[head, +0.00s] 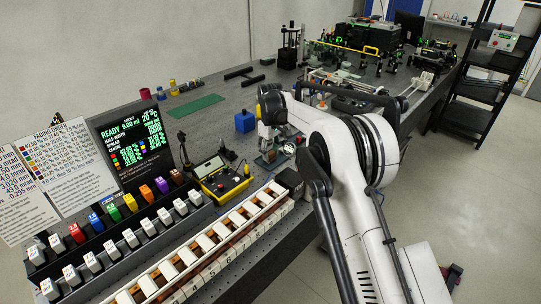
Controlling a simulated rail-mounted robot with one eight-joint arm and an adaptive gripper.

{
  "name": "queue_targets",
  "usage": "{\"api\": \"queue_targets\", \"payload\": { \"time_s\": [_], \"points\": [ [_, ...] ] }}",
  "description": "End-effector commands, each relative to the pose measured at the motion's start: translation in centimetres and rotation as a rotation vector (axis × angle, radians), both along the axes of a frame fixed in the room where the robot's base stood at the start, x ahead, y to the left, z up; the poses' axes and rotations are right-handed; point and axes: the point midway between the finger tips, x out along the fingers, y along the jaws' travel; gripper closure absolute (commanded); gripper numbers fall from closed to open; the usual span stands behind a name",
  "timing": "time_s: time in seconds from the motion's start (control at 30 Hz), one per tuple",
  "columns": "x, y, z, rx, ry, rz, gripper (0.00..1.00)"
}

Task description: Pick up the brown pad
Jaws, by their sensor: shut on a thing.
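My gripper (267,153) hangs below my wrist near the middle of the picture, over the bench just right of the yellow meter. It is small and partly hidden by my own arm links. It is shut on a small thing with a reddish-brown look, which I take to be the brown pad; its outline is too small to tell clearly. I cannot tell whether the thing touches the bench. No other separate brown pad stands out.
A yellow meter (222,181) lies left of my gripper, and a blue block (244,122) stands behind it. A long rack of white blocks (205,243) and a stepped rack of coloured pieces (103,222) fill the front. A dark screen (135,142) stands at left.

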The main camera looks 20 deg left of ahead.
Motion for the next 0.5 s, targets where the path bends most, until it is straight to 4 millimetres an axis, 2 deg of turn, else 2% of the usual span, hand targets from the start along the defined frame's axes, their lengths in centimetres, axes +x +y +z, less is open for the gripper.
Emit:
{"api": "queue_targets", "payload": {
  "time_s": [0.17, 0.27, 0.5],
  "points": [
    [0.0, 0.0, 1.7, 0.0, 0.0, 0.0, 0.9],
    [0.0, 0.0, 3.6, 0.0, 0.0, 0.0, 0.9],
    [-4.6, 2.8, 6.8, 0.0, 0.0, 0.003, 0.9]
  ]
}}
